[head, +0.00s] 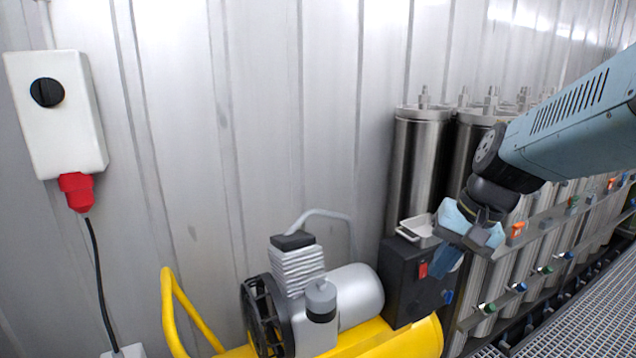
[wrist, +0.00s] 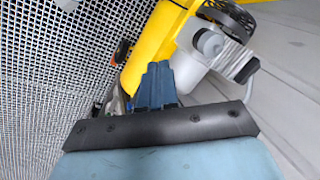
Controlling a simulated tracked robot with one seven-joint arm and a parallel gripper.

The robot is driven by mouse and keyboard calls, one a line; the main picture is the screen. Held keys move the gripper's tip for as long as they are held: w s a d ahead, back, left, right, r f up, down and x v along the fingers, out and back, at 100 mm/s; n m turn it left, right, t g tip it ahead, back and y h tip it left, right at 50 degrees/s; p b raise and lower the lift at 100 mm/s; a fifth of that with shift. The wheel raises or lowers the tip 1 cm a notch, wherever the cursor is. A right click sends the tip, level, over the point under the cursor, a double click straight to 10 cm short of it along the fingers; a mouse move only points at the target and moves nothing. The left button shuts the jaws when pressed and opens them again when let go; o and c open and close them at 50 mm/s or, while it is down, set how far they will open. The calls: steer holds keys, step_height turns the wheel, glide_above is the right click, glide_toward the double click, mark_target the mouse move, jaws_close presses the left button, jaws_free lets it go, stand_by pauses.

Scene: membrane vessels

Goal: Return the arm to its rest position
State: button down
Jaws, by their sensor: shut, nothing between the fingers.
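My gripper (head: 449,262) is at the right of the head view, at the end of my blue-grey arm, which reaches in from the right edge. Its blue fingers point down and are closed together with nothing between them. It hangs in front of the steel vessels, beside the black box of the compressor. In the wrist view the blue fingers (wrist: 156,84) show close together, with the yellow compressor beyond them.
A yellow compressor (head: 412,338) with a black box (head: 402,285) stands at bottom centre. Steel vessels (head: 417,160) with coloured valves line the right wall. A white switch box (head: 60,125) hangs at left. Metal grating (head: 590,305) covers the lower right.

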steer(key=s+d+r+n+t+h, duration=0.2)
steer(key=s+r+n+t+h, duration=0.1)
steer(key=r, duration=0.3)
steer(key=shift+s+d+n+t, duration=0.25)
steer(key=shift+s+n+t, duration=0.05)
steer(key=shift+s, duration=0.45)
steer(key=shift+r, duration=0.1)
